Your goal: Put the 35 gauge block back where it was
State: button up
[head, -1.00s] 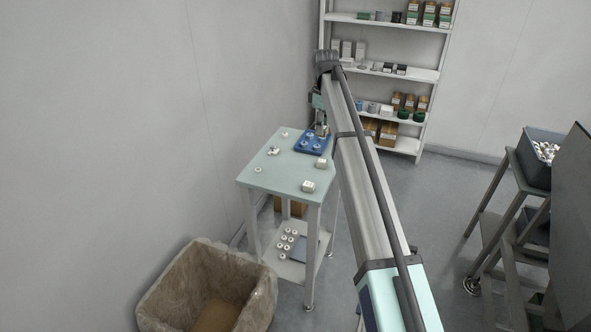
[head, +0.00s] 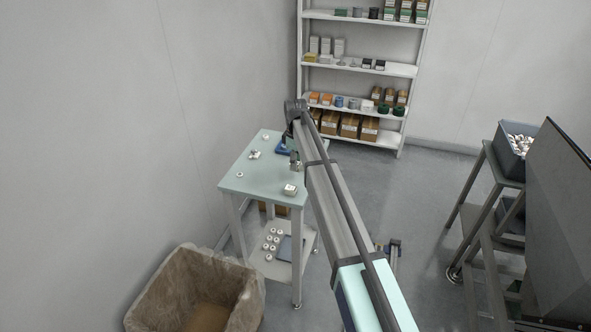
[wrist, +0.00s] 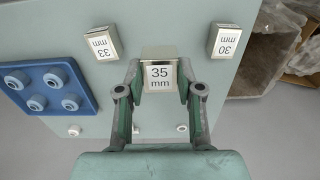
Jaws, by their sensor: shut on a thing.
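The 35 gauge block (wrist: 159,54), a metallic block with a white "35 mm" label, sits between the fingers of my gripper (wrist: 160,85) in the wrist view. The fingers are shut on its two sides. It looks larger than the blocks beside it; I cannot tell whether its base touches the table. The 33 block (wrist: 103,43) stands to its left and the 30 block (wrist: 226,40) to its right, both apart from it. In the head view my gripper (head: 295,163) is over the right edge of the pale green table (head: 262,179), behind a block (head: 290,189).
Small white parts (wrist: 73,130) lie on the table. A lined bin (head: 197,293) stands in front of the table. A shelf rack (head: 352,66) stands behind.

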aim_at(295, 179)
jog(key=shift+f+p, duration=0.65)
jog(key=shift+f, duration=1.85)
jog(key=shift+f, duration=0.15)
jog(key=o, duration=1)
notch_tip(295, 179, up, 12)
jog(key=b, duration=0.4)
jog(key=shift+r, duration=0.2)
